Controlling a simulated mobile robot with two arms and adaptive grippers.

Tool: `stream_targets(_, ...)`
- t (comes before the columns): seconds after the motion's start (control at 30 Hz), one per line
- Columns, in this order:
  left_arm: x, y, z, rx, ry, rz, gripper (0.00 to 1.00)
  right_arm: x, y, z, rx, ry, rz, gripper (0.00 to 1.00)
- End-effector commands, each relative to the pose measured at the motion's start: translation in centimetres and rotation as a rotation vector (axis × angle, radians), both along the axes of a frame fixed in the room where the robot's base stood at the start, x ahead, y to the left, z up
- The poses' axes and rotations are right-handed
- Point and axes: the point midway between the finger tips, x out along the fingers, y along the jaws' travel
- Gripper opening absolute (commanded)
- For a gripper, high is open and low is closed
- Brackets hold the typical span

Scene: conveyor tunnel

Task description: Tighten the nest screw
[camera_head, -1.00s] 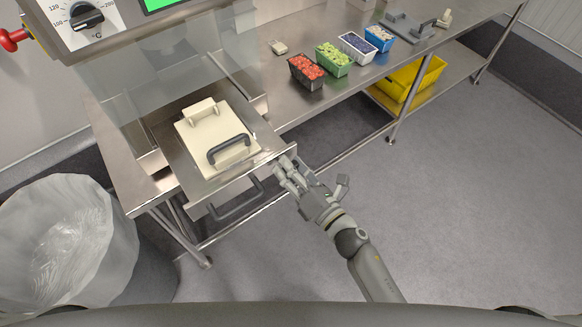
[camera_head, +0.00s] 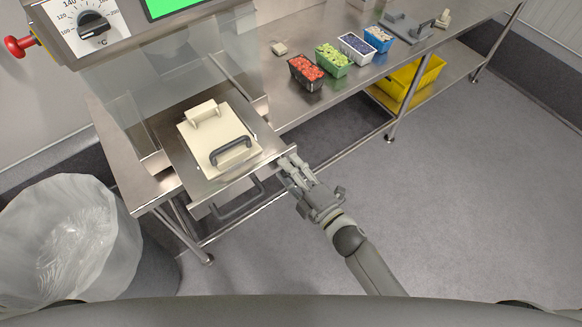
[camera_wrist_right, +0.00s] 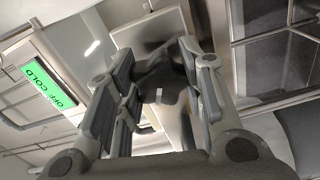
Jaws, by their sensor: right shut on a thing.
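A dark round knob with a white mark, which I take for the nest screw (camera_wrist_right: 160,93), sits between the fingers of my right gripper (camera_head: 289,164) in the right wrist view. In the head view the right gripper is at the front right corner of the pulled-out steel drawer (camera_head: 188,178). Its fingers hide the screw there. In the wrist view the right gripper (camera_wrist_right: 160,88) is shut on the dark knob. A cream plate (camera_head: 218,135) with a dark handle (camera_head: 231,152) lies on the drawer. My left gripper is not in view.
A lower dark handle (camera_head: 240,205) sticks out below the drawer. A bin with a clear liner (camera_head: 65,235) stands at the left. Punnets of fruit, such as the red one (camera_head: 306,72), stand on the steel bench. A yellow crate (camera_head: 408,80) is beneath. The right-hand floor is clear.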

Motion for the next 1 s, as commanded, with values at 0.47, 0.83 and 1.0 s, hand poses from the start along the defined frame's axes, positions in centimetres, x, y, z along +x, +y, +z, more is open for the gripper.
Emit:
stream_targets(0.47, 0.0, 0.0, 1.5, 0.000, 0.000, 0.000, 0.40, 0.0, 0.0, 0.0, 0.365, 0.269, 0.000, 0.13)
stream_targets(0.83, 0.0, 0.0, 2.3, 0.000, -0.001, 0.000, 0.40, 0.0, 0.0, 0.0, 0.641, 0.468, 0.000, 0.13)
stream_targets(1.0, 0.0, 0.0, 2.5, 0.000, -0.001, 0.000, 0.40, 0.0, 0.0, 0.0, 0.745, 0.544, -0.001, 0.13)
